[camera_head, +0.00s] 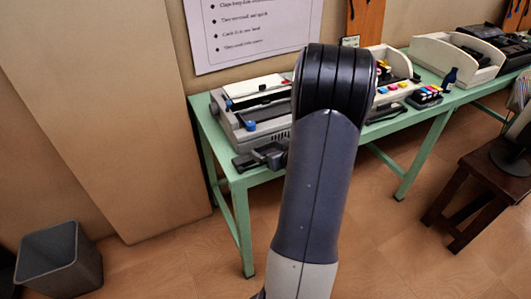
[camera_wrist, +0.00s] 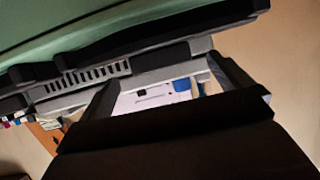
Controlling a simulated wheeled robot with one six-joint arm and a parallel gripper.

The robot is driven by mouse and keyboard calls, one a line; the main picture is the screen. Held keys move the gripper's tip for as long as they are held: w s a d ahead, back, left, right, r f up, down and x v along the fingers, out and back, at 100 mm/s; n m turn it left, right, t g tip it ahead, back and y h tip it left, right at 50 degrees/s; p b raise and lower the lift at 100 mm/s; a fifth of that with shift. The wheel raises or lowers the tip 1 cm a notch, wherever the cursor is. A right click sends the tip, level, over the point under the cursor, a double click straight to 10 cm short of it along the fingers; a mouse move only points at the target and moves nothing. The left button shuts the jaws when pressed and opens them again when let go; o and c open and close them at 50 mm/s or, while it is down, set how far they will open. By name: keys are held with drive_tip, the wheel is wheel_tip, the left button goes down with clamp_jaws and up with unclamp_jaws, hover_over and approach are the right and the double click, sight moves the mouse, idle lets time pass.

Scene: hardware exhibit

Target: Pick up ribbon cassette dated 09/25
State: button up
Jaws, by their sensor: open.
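A long black part (camera_wrist: 150,42), possibly a ribbon cassette, lies along the front of a grey printer (camera_wrist: 85,76) in the wrist view. In the head view a dark object (camera_head: 262,157) sits at that printer's front edge; I cannot tell for certain what it is. No date is readable. My gripper (camera_wrist: 165,85) is open in the wrist view, its two fingers apart with nothing seen held between them. The printer lies beyond the fingers. In the head view my arm stands in front of the table and hides part of it; I cannot make out the gripper there.
The green table (camera_head: 241,211) runs along the wall to the right. It bears cream bins (camera_head: 438,57), coloured cartridges and a small dark bottle (camera_head: 450,78). A dark wooden stool (camera_head: 490,172) stands right, a grey waste bin (camera_head: 60,262) left.

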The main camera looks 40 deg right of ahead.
drive_tip(key=shift+x, duration=1.35)
drive_tip(key=shift+c, duration=0.5)
drive_tip(key=c, duration=1)
